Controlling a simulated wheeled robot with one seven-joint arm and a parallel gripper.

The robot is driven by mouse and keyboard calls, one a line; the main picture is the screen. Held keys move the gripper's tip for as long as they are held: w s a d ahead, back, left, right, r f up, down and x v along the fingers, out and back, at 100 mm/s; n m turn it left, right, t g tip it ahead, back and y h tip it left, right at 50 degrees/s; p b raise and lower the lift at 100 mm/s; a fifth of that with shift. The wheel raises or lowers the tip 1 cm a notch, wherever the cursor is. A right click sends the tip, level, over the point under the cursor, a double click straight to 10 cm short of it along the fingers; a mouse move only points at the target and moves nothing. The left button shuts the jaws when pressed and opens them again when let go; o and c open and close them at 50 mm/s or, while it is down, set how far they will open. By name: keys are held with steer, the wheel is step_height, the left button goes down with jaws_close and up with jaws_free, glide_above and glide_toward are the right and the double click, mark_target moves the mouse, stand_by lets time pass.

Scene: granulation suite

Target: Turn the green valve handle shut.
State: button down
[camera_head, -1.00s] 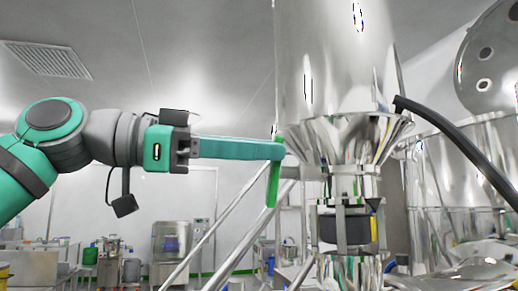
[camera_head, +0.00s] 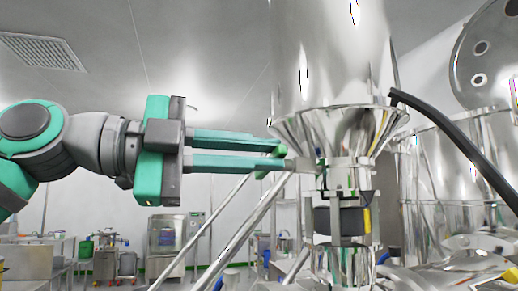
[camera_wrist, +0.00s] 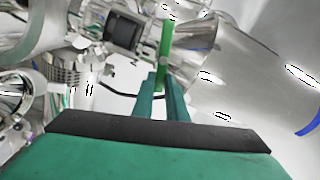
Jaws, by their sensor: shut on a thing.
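The bright green valve handle (camera_head: 279,150) is at the left of the steel valve neck below the hopper cone. In the head view it is mostly hidden by my fingers, with only small green bits showing. In the wrist view the handle (camera_wrist: 166,42) shows as a long green bar rising from between the fingertips. My gripper (camera_head: 278,157) reaches in from the left, its two long teal fingers one above the other. It is shut on the handle; its fingertips also show in the wrist view (camera_wrist: 162,80).
The shiny hopper (camera_head: 330,60) stands above the valve. A black hose (camera_head: 455,140) runs down to the right. Slanted steel struts (camera_head: 245,225) pass below my gripper. Large steel vessels (camera_head: 455,180) fill the right side. The space left of the hopper is open.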

steer(key=shift+s+f+m, duration=0.1)
steer(key=shift+f+m, duration=0.1)
steer(key=shift+m, duration=0.55)
steer(key=shift+f+m, duration=0.2)
steer(key=shift+m, duration=0.55)
steer(key=c, duration=1.8)
jaws_free()
steer(key=shift+o, duration=0.2)
steer(key=v, duration=1.1)
